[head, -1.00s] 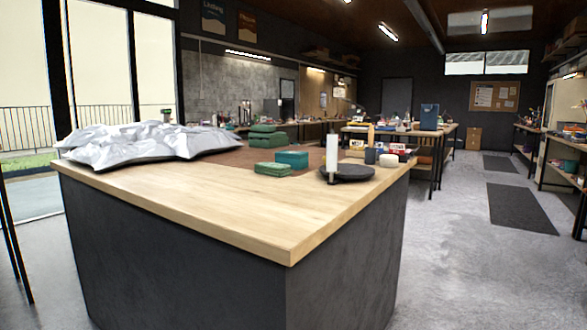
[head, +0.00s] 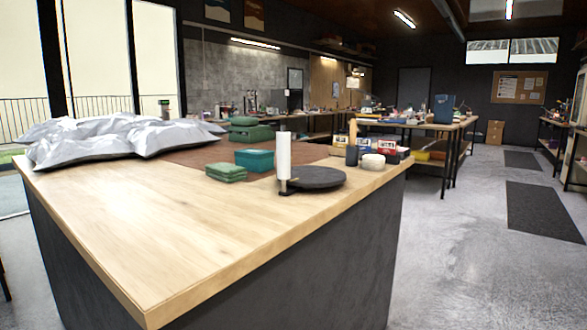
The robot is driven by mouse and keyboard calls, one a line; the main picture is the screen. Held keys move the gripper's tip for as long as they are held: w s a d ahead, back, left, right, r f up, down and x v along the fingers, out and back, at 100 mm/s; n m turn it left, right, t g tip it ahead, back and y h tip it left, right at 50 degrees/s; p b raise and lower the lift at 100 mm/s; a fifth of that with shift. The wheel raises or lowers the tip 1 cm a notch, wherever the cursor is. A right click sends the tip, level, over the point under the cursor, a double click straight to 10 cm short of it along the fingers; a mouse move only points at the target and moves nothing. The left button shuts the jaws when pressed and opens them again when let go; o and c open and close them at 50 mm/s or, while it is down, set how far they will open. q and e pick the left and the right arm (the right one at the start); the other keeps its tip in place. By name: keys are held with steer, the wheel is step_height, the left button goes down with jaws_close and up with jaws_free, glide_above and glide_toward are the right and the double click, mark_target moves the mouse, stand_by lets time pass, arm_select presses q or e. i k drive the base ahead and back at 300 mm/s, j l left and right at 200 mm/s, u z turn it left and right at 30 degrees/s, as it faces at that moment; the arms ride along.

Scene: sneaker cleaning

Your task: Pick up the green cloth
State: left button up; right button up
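A folded green cloth (head: 226,173) lies as a small stack on the wooden worktop (head: 150,215), near its middle. A teal box (head: 254,160) stands just behind it to the right. Another green folded-looking stack (head: 250,131) sits farther back on the brown mat; I cannot tell whether it is cloth. Neither of my grippers shows in the head view.
Crumpled silvery bags (head: 110,138) cover the worktop's left side. A round dark plate (head: 312,180) and an upright white roll (head: 283,158) stand right of the cloth. Small boxes (head: 388,152) line the right end. The worktop's front is bare. Grey floor (head: 450,270) is open at right.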

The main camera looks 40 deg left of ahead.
mark_target(221, 171)
steer(key=i+z, duration=0.2)
steer(key=i, duration=0.7)
steer(key=i+l+u, duration=0.1)
steer(key=i+u, duration=0.2)
steer(key=i, duration=0.15)
steer(key=i+l+u, duration=0.15)
steer(key=i+u, duration=0.2)
steer(key=i, duration=0.1)
